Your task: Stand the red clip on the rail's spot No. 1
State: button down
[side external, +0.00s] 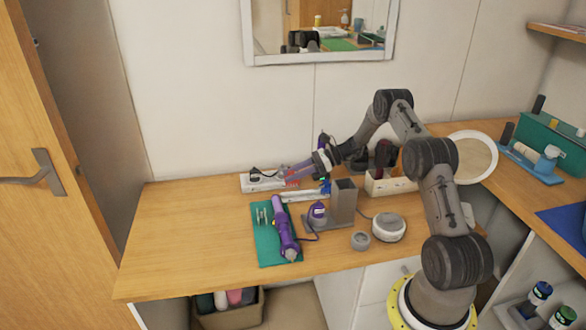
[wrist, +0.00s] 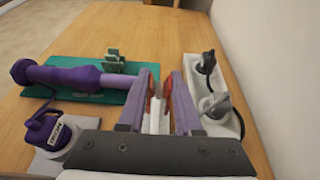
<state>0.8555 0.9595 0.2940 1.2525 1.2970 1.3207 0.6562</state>
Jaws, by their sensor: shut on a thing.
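My gripper (side external: 286,170) reaches left over the counter, low and near the rail. In the wrist view, my gripper (wrist: 159,86) has its two fingers close together with red showing between them. That red is the red clip (wrist: 167,87), mostly hidden by the fingers; it also shows as a small red patch in the side view (side external: 292,181). The white rail (side external: 304,196) lies on the counter just below the clip, and a pale strip of it (wrist: 155,116) shows between the fingers. I cannot tell whether the clip touches the rail, and no spot number is readable.
A white power strip (wrist: 230,124) with plugs lies right beside the fingers in the wrist view. A purple styling tool (side external: 284,228) and pale green clips (wrist: 115,63) lie on a green mat (side external: 265,248). A grey holder (side external: 343,203) stands nearby. The counter's left is clear.

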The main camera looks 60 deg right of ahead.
aim_at(293, 192)
jog(key=shift+f, duration=1)
jog(key=shift+f, duration=1.3)
dwell(0.9)
jog(key=shift+r, duration=0.15)
jog(key=shift+r, duration=0.75)
dwell(0.7)
jog(key=shift+f, duration=0.85)
dwell(0.4)
jog(key=c, duration=0.5)
grip_release()
jog(key=shift+a+f, duration=0.1)
jog(key=shift+f, duration=0.05)
